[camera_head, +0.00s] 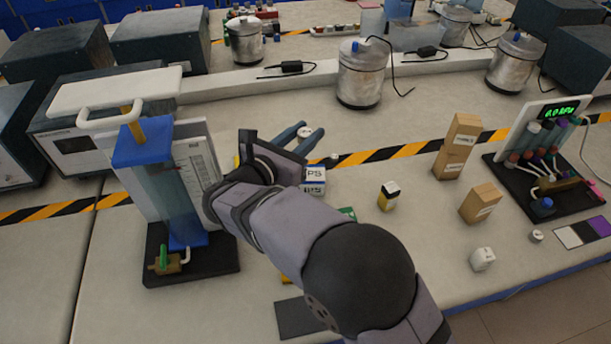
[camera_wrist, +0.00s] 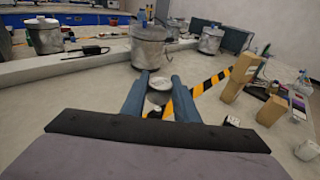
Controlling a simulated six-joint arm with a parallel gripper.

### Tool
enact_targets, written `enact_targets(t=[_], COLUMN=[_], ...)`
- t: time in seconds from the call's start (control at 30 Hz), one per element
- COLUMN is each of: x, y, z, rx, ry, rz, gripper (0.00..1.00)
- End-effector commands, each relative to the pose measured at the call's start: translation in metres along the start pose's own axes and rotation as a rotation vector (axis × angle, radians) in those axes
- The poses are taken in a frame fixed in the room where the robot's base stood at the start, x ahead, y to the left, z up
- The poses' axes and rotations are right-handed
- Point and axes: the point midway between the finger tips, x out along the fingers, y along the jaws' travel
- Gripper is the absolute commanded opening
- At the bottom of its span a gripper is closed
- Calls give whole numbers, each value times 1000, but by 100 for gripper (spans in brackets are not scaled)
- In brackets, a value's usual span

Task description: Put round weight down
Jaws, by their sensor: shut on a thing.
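My gripper (camera_head: 311,129) reaches away from me over the bench, with its two blue fingers closed around a small round silvery weight (camera_head: 304,132). In the wrist view the weight (camera_wrist: 160,82) sits between the fingers (camera_wrist: 161,75), near their tips, with its pale round face showing. From these two views I cannot tell how high the weight is above the bench top.
A tall apparatus with a blue clamp (camera_head: 150,145) stands left of my arm. White-and-blue boxes (camera_head: 313,181) lie below the gripper. A yellow-black bottle (camera_head: 388,197), cardboard boxes (camera_head: 458,147) and a tube rack (camera_head: 540,180) stand to the right. Metal pots (camera_head: 361,75) stand behind.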

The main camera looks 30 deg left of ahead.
Motion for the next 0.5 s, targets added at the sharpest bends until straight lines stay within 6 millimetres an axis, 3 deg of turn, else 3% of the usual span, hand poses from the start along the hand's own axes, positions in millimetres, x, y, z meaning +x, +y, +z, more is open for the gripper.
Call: enact_targets(t=[0.13, 0.5], x=[1, 9], y=[0, 0], z=[-8, -57], rx=[-1, -1], ry=[-1, -2], rz=[0, 0], gripper=[0, 0])
